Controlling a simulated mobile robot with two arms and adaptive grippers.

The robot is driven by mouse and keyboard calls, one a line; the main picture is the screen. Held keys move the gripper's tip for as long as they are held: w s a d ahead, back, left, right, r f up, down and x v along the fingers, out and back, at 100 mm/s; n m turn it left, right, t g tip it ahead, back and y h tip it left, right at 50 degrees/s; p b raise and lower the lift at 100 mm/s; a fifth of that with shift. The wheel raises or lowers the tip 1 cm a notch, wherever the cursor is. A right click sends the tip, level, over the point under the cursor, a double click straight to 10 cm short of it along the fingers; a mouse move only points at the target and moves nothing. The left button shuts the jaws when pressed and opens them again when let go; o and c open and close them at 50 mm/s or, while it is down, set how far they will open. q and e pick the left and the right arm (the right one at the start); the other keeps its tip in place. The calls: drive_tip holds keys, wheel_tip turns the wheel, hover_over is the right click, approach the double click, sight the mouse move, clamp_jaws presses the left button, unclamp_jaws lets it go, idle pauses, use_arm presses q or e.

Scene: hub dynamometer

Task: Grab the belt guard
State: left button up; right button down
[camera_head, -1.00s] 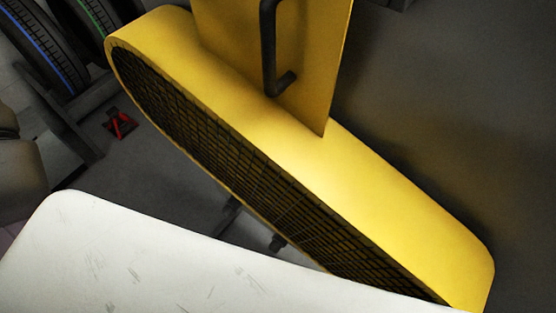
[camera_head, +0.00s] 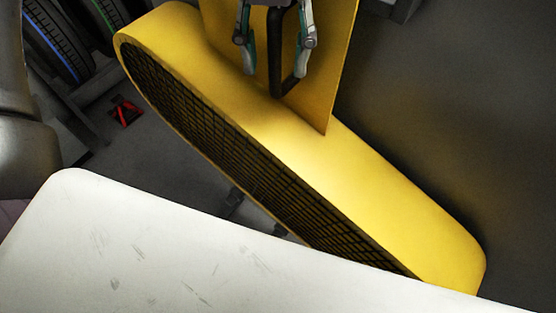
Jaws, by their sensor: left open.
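The belt guard (camera_head: 330,180) is a long yellow rounded housing with a dark mesh side (camera_head: 220,140). It lies diagonally from upper left to lower right. A yellow plate (camera_head: 325,60) stands up from its top and carries a dark bar handle (camera_head: 276,70). My left gripper (camera_head: 272,42) is at the top centre, in front of the plate. Its two fingers are open, one on each side of the handle, with gaps showing between them and the bar. The handle's upper part is partly hidden by the gripper. My right gripper is not in view.
A white scuffed surface (camera_head: 150,250) fills the lower left in front of the guard. Tyres (camera_head: 55,45) stand at the upper left, with a small red object (camera_head: 125,111) on the floor near them. Dark open floor (camera_head: 440,120) is at the right.

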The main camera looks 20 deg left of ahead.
use_arm(q)
clamp_jaws()
drive_tip(key=shift+r, duration=0.2)
idle(0.4)
